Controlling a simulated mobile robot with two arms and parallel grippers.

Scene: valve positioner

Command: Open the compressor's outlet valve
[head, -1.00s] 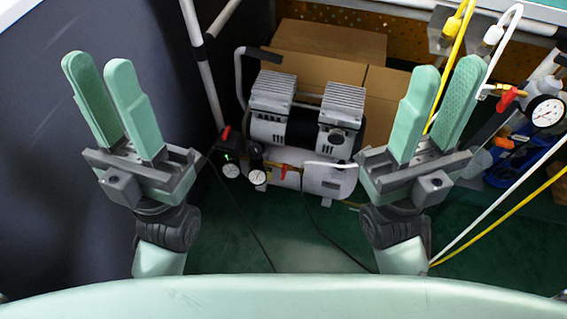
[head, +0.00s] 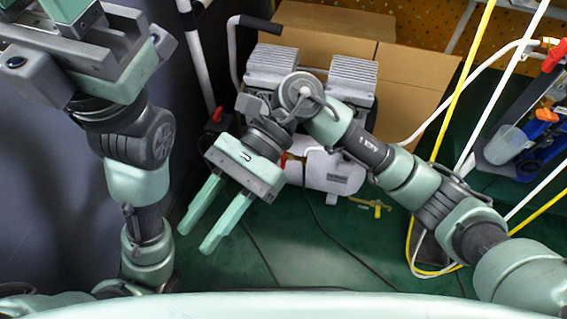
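The compressor (head: 340,172) stands on the green floor in front of cardboard boxes, with two ribbed grey heads on top. My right arm crosses in front of it and hides its middle and its gauges. A small red part (head: 283,160), which looks like the outlet valve's handle, shows just right of my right gripper's body; the rest of the valve is hidden. My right gripper (head: 195,240) is open and empty, pointing down and left, in front of the compressor's left end. My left gripper (head: 100,45) is at the top left, with its fingertips out of the frame.
A dark panel (head: 45,170) stands at the left behind my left arm. White and yellow hoses (head: 455,105) run down at the right. A blue tool holder (head: 540,145) is at the far right. A yellow T-shaped piece (head: 377,206) shows below the compressor.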

